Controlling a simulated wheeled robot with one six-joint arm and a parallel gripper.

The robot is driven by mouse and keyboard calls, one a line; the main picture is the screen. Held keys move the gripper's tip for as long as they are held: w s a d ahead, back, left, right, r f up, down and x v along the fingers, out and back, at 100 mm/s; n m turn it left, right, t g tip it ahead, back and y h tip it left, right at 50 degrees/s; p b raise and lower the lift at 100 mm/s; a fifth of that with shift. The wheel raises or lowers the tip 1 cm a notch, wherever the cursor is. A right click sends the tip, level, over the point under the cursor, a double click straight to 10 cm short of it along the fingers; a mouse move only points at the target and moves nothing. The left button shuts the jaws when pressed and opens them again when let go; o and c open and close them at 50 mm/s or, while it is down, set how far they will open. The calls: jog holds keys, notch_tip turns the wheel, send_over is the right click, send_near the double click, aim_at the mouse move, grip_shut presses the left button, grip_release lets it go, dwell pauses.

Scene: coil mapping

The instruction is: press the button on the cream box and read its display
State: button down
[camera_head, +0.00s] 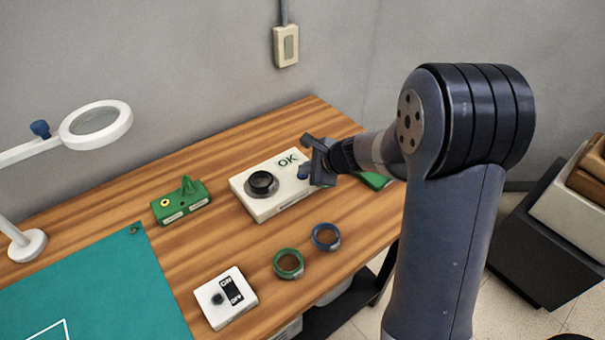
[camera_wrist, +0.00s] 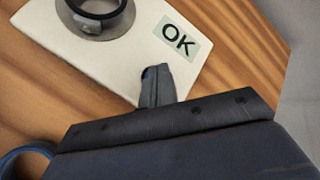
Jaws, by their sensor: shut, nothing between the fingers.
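The cream box (camera_head: 277,205) lies on the wooden table, and it also fills the top of the wrist view (camera_wrist: 105,55). Its display (camera_head: 287,160) reads OK, which is clear in the wrist view too (camera_wrist: 177,41). A dark ring (camera_head: 262,179) sits on a round grey seat on the box. The blue button (camera_head: 303,171) is at the box's right end, mostly hidden by my fingers in the wrist view. My gripper (camera_head: 312,170) is shut and empty, its tips at the button; I cannot tell whether they touch it. The fingertips show at the box's edge in the wrist view (camera_wrist: 157,72).
A green fixture (camera_head: 181,208) is left of the box. In front are a green ring (camera_head: 288,263), a blue ring (camera_head: 326,237) and a white ON/OFF box (camera_head: 226,305). A teal mat (camera_head: 95,290) and a magnifier lamp (camera_head: 98,122) are at the left. A wall stands behind.

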jog(key=shift+r+p, duration=0.6)
jog(key=shift+r, duration=0.15)
jog(key=shift+r, duration=0.15)
notch_tip(320, 180, up, 5)
jog(key=p, duration=0.4)
dwell(0.4)
